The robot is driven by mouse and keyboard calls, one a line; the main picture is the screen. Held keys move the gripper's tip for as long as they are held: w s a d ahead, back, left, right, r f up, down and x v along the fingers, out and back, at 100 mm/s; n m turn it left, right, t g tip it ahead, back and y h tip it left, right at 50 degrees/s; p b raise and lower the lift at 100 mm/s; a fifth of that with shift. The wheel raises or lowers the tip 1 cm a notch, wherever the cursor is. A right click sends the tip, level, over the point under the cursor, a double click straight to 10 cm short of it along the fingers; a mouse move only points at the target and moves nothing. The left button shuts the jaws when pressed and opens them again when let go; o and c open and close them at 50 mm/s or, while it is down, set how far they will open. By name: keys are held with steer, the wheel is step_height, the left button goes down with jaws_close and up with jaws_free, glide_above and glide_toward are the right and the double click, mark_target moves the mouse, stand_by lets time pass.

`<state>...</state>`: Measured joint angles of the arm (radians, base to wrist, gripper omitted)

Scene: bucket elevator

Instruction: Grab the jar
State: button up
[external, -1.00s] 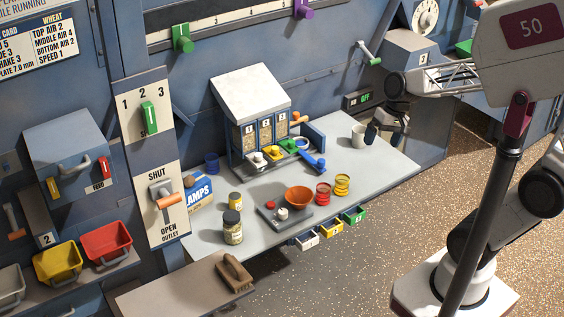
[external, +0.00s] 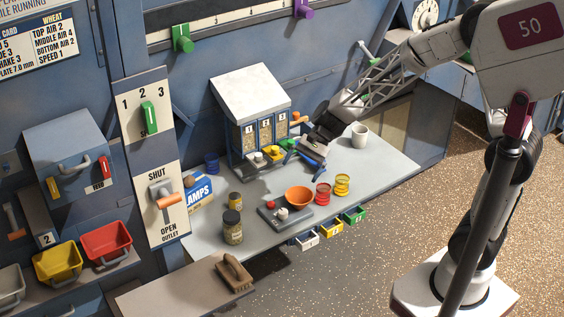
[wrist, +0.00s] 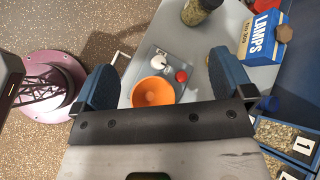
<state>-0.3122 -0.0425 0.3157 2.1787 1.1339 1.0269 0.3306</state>
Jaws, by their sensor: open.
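The larger jar (external: 233,231), with a dark lid and pale contents, stands upright at the front left of the grey table. It also shows at the top of the wrist view (wrist: 196,12), cut by the edge. My gripper (external: 302,163) is over the back of the table by the sample bins, right of and apart from both jars. In the wrist view my gripper's blue fingers (wrist: 162,62) are spread wide with nothing held between them.
A blue LAMPS box (external: 199,190) is behind the jars. A white mug (external: 360,134) stands at the right.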

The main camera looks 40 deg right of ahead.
mark_target(224, 234)
steer(key=w+a+f+m+y, duration=0.1)
steer(key=w+a+f+m, duration=0.1)
steer(key=a+f, duration=0.2)
steer(key=w+a+f+m+y, duration=0.1)
steer(key=w+a+f+m, duration=0.1)
steer(key=a+f, duration=0.3)
steer(key=w+a+f+m+y, duration=0.1)
steer(key=w+a+f+m, duration=0.1)
steer(key=a+f, duration=0.3)
steer(key=shift+w+a+m+t+y, duration=0.1)
steer(key=shift+a+m+t+y, duration=0.25)
steer(key=shift+a+m, duration=0.3)
steer(key=shift+a, duration=0.1)
steer(key=shift+x, duration=1.25)
steer(key=shift+x, duration=2.6)
steer(key=shift+c, duration=0.5)
steer(key=c, duration=1.1)
